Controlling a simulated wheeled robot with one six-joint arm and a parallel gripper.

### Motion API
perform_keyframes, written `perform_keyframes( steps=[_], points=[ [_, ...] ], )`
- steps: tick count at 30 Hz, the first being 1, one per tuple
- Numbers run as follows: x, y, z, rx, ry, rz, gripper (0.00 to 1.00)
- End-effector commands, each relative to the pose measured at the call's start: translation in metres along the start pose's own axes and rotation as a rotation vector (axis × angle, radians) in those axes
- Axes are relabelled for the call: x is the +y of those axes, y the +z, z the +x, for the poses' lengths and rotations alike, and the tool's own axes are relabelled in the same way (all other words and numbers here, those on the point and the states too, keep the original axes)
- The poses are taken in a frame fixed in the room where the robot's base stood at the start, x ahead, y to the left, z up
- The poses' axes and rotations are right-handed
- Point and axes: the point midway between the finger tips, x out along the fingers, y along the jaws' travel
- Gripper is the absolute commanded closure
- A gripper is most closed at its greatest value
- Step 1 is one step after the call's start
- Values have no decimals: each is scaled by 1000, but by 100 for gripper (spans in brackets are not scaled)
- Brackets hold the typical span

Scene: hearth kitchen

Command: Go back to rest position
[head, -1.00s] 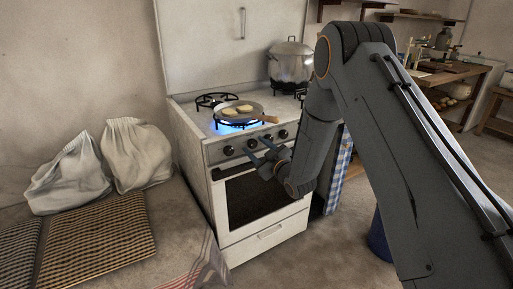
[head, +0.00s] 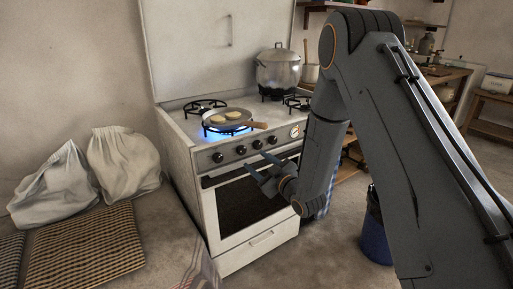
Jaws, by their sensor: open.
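My gripper (head: 258,172) is open and looks empty. It hangs in front of the white stove's oven door (head: 252,196), below the row of black knobs. Whether it touches the door or handle, I cannot tell. My arm reaches in from the right and folds downward at the elbow. A frying pan (head: 241,124) with pale pieces of food (head: 232,115) stands on the front left burner over a blue flame (head: 208,129).
A lidded metal pot (head: 278,72) stands at the back right of the stove. White sacks (head: 124,163) and a woven mat (head: 88,247) lie at left. A blue bin (head: 375,240) stands on the floor behind my arm. Open floor shows right of the stove.

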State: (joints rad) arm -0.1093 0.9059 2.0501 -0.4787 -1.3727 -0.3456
Motion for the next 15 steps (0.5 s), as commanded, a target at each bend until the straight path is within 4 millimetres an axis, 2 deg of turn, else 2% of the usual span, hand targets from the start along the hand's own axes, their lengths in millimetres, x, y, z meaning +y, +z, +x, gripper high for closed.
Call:
perform_keyframes(
  steps=[5, 8, 11, 14, 15],
  points=[
    [29, -3, -20, -209, 15, 41, 51],
    [46, 0, -49, -390, 31, 94, 51],
    [57, 0, -88, -569, 50, 162, 51],
    [63, -2, -134, -744, 73, 243, 51],
    [63, -4, -156, -814, 81, 279, 51]
  ],
)
